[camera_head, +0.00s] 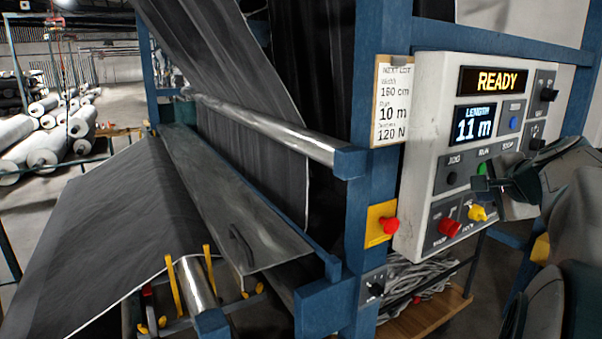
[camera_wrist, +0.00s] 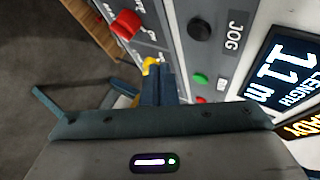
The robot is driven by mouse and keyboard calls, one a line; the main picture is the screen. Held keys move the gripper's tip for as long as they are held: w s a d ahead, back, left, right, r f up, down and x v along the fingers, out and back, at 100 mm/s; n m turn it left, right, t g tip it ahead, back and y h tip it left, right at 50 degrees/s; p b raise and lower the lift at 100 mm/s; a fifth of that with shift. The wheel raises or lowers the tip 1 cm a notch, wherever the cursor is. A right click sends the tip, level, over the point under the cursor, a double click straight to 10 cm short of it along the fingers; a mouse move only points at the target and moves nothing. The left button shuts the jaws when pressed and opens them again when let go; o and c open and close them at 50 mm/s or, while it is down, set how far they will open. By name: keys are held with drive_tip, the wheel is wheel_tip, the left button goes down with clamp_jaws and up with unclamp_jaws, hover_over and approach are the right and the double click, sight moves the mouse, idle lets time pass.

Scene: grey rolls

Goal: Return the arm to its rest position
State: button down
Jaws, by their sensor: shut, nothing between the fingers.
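My gripper (camera_head: 487,184) is in front of the lower right part of the white control panel (camera_head: 425,110), close to its green button (camera_head: 482,168). Its fingers are shut together and hold nothing; they also show in the wrist view (camera_wrist: 158,80). My arm comes in from the right edge and hides part of the panel's right side. I cannot tell whether the fingertips touch the panel. The panel reads READY on its upper display (camera_head: 492,81) and LENGTH 11 m on the lower display (camera_head: 473,124).
A red knob (camera_head: 449,229) and a yellow one (camera_head: 478,213) sit low on the panel. A red button (camera_head: 390,226) on a yellow plate is on the blue post. A lot card (camera_head: 394,105) hangs left of the panel. Grey fabric (camera_head: 110,235) runs through the machine at left.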

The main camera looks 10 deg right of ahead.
drive_tip(key=s+a+f+n+g+y, duration=0.2)
drive_tip(key=a+f+n, duration=0.25)
drive_tip(key=a, duration=0.45)
drive_tip(key=s+a+f+n+g+y, duration=0.15)
drive_tip(key=a+f+n, duration=0.35)
drive_tip(key=a, duration=0.5)
drive_tip(key=s+a+f+n+g+h, duration=0.1)
drive_tip(key=s+a+f+n+g, duration=0.3)
drive_tip(key=s+a+f+n, duration=0.5)
drive_tip(key=s+a+f, duration=0.1)
drive_tip(key=s+f, duration=0.3)
drive_tip(key=s, duration=0.1)
drive_tip(key=shift+g, duration=0.25)
